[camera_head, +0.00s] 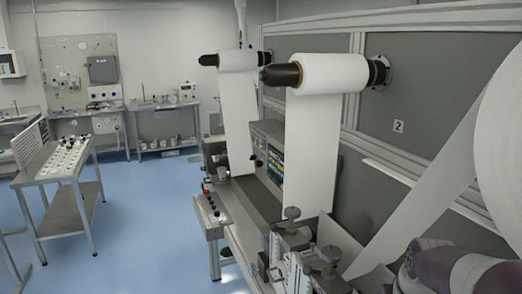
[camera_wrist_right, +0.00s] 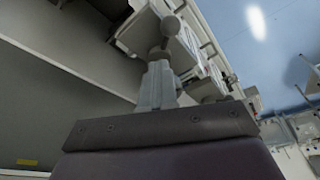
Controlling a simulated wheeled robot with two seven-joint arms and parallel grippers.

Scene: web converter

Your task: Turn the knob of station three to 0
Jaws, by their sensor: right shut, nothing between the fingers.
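In the right wrist view, my right gripper (camera_wrist_right: 158,66) is shut and empty. A grey round-topped knob (camera_wrist_right: 170,26) on a short stem shows just beyond its fingertips. I cannot tell whether the fingers touch it. In the head view, two grey knobs stand on the converter: a farther one (camera_head: 292,213) and a nearer one (camera_head: 330,254). No number three and no dial marks are readable, so I cannot tell which knob belongs to station three. My right gripper is not clearly seen in the head view. My left gripper is in neither view.
A plate marked 2 (camera_head: 398,126) is on the grey machine wall. White rolls hang on spindles, the nearer roll (camera_head: 332,73) with its web running down. A small control stand (camera_head: 212,216) is left of the machine. The blue floor (camera_head: 150,215) is open beside a trolley (camera_head: 62,166).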

